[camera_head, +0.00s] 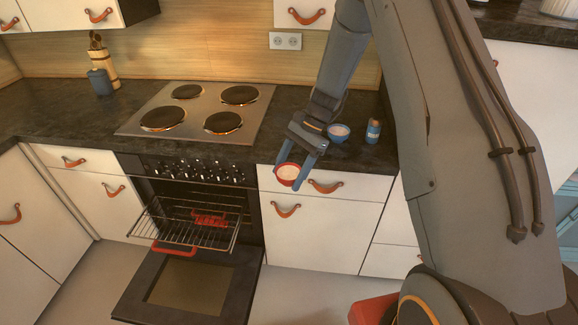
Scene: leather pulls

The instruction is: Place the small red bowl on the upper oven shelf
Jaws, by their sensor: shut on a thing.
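The small red bowl (288,175) has a pale inside and hangs in the air in front of the white drawers, right of the oven. My gripper (292,166) has its blue fingers shut on the bowl's rim. The oven door (187,287) is folded down open. A wire shelf (180,230) is pulled out of the oven opening, left of and below the bowl. A red thing (209,217) shows at the shelf, its exact resting place unclear. The deeper oven inside is dark, and I cannot make out other shelves.
A blue bowl (338,132) and a small blue jar (373,131) stand on the dark counter behind my gripper. The hob (200,110) lies above the oven. A utensil holder (103,70) and a blue pot (100,82) stand at the back left. Drawer pulls (326,187) stick out near the bowl.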

